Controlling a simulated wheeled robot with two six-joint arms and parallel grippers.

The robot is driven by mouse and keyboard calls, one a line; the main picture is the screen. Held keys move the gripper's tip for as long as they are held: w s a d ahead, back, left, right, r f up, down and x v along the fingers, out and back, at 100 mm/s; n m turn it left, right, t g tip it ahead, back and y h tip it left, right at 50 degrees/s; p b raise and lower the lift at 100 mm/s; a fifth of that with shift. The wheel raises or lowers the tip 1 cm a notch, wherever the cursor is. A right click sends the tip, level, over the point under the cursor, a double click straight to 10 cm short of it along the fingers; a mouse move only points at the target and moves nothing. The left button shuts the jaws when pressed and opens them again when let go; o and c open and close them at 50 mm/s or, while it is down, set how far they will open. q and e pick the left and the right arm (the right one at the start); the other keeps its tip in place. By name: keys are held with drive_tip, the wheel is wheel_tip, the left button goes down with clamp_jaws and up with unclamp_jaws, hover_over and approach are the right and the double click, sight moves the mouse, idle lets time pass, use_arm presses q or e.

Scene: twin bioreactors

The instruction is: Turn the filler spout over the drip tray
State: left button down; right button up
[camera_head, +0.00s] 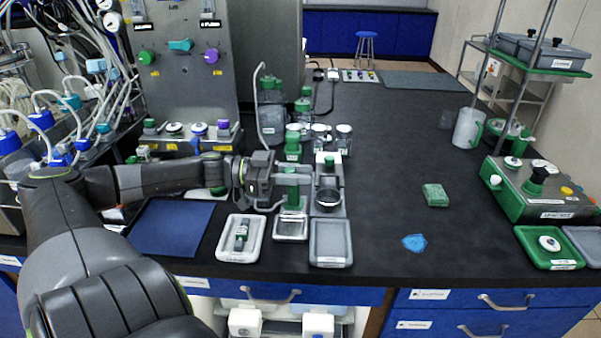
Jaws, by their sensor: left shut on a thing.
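My left gripper (292,175) reaches in from the left and is shut at the filler's upper part, by the spout. The filler (291,192) has a green upright body, partly hidden by my fingers. The spout itself is too small and covered for me to tell which way it points. A small metallic drip tray (290,229) sits at the filler's front foot. A dark round ring or cup holder (328,197) stands just right of the filler. My right gripper is not in view.
A white tray (226,249) with a small vial (241,235) and an empty grey tray (331,250) lie in front. A blue mat (172,228) is at left. Several bottles stand behind the filler. A green sponge (435,195) and blue cloth (414,242) lie on otherwise clear bench right.

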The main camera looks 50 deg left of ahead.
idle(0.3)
use_arm(q)
drive_tip(key=c, duration=1.2)
unclamp_jaws()
drive_tip(key=shift+c, duration=0.2)
drive_tip(key=p+v, duration=0.3)
drive_tip(key=v, duration=1.4)
drive_tip(key=shift+s+a+p, duration=0.15)
drive_tip(key=shift+s+p, duration=0.05)
drive_tip(key=shift+p, duration=0.2)
